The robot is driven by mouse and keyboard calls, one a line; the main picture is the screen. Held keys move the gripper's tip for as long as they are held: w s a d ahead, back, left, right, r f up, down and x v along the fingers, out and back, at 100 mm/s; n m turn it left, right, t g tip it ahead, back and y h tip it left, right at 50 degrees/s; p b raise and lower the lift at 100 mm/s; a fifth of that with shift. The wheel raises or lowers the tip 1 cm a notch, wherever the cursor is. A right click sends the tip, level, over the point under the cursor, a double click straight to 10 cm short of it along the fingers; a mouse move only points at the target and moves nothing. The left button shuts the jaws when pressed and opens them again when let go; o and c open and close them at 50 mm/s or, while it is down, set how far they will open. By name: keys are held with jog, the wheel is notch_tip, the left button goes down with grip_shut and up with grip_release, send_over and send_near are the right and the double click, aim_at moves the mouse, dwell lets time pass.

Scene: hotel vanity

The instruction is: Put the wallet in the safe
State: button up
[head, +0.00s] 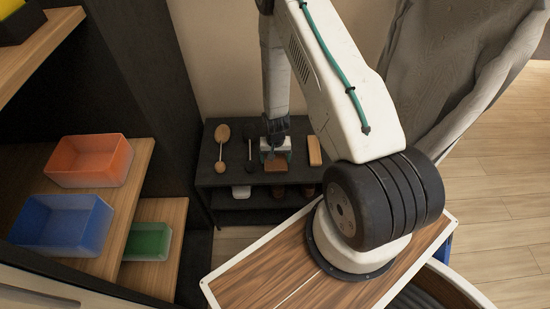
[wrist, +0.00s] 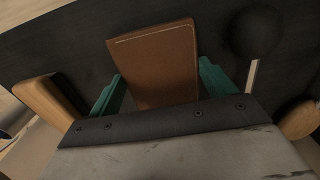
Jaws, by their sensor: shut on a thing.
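The brown wallet (wrist: 155,62) sits between the two green fingers of my gripper (wrist: 160,80) in the wrist view, and they are shut on it. In the head view my gripper (head: 276,151) points down at the black shelf unit (head: 210,178), and the wallet (head: 275,166) shows at its tip, at or just above the top. I cannot tell whether the wallet touches the surface. I cannot make out a safe in either view.
A wooden brush (head: 222,135) and a dark round-headed item (head: 249,133) lie left of my gripper; a tan block (head: 314,151) lies right. Small things stand on the lower shelf. Orange (head: 90,160), blue (head: 62,224) and green (head: 148,241) bins stand on wooden shelves at left.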

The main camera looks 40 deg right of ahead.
jog(key=o, duration=0.9)
